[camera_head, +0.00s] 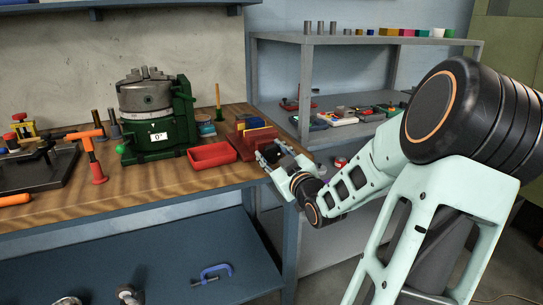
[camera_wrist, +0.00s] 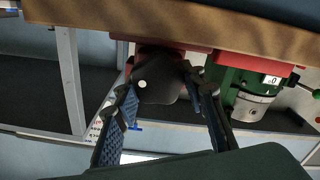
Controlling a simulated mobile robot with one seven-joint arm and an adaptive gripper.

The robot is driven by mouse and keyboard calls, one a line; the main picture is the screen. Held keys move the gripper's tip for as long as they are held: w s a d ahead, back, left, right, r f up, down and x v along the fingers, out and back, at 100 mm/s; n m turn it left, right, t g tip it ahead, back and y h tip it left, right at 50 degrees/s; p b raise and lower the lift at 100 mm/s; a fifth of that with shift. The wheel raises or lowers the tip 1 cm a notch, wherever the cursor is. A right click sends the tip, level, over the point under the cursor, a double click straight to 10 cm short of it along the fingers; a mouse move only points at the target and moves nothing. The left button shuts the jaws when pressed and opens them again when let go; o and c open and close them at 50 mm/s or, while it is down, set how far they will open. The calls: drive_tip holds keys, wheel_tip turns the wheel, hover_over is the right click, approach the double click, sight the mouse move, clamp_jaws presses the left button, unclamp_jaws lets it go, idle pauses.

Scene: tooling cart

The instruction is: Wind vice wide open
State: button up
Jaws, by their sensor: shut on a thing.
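The red vice (camera_head: 243,140) sits at the right end of the wooden bench, with a blue piece and a yellow piece at its top. In the wrist view part of the red vice (camera_wrist: 160,52) shows behind a dark rounded knob (camera_wrist: 158,88) with a white dot. My gripper (camera_head: 270,156) reaches the front right side of the vice from the right. In the wrist view my gripper (camera_wrist: 161,86) has one finger on each side of the dark knob and is shut on it. The vice's jaw gap is too small to judge.
A red tray (camera_head: 212,156) lies just left of the vice, and a green machine (camera_head: 157,115) stands behind it. A grey shelf rack (camera_head: 300,80) with small parts stands to the right. A blue clamp (camera_head: 212,272) lies on the lower shelf.

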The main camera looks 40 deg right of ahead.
drive_tip(key=n+b, duration=0.3)
drive_tip(key=n, duration=0.1)
drive_tip(key=shift+a+f+b, duration=0.15)
drive_tip(key=shift+f+b, duration=0.05)
drive_tip(key=shift+b, duration=0.15)
drive_tip(key=shift+r+n+b, duration=0.1)
drive_tip(key=shift+n+b, duration=0.9)
drive_tip(key=shift+r, duration=0.1)
drive_tip(key=o, duration=1.2)
drive_tip(key=shift+v, duration=3.95)
